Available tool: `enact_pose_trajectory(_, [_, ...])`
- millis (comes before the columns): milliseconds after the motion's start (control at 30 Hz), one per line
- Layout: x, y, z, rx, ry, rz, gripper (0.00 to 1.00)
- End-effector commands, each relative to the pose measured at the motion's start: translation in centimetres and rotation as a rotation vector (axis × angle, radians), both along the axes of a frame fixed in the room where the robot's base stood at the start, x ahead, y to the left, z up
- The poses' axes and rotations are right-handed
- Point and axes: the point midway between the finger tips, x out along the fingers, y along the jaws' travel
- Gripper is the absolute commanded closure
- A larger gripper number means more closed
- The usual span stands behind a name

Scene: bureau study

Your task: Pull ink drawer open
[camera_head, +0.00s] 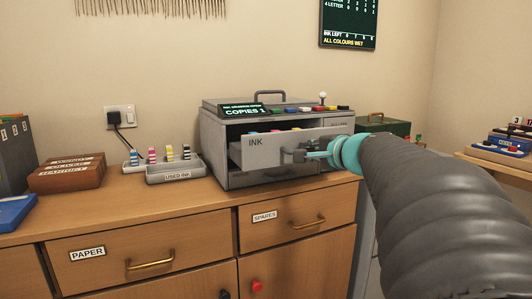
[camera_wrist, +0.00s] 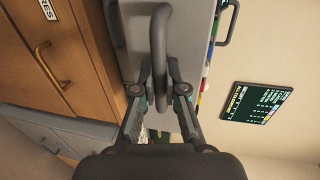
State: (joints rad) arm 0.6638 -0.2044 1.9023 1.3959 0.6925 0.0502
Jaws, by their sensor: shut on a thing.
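My arm hides the right end of the drawer front in the head view.
A grey tray labelled USED INK (camera_head: 176,172) with several striped cartridges stands left of the printer. A brown box (camera_head: 66,174) is farther left. Below are the closed PAPER drawer (camera_head: 150,250) and SPARES drawer (camera_head: 295,220). A dark green box (camera_head: 384,125) stands behind on the right.

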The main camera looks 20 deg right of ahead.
Motion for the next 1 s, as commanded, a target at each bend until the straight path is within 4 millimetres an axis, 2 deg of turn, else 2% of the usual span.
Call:
enact_pose_trajectory(333, [-0.4,0.0,0.0,0.000,0.001,0.000,1.00])
enact_pose_trajectory(400, [-0.4,0.0,0.0,0.000,0.001,0.000,0.77])
enact_pose_trajectory(467, [-0.4,0.0,0.0,0.000,0.001,0.000,0.63])
enact_pose_trajectory(800, [-0.6,0.0,0.1,0.000,0.001,-0.001,0.63])
enact_pose_trajectory(1000, [-2.9,-0.2,0.6,-0.002,-0.001,-0.004,0.63])
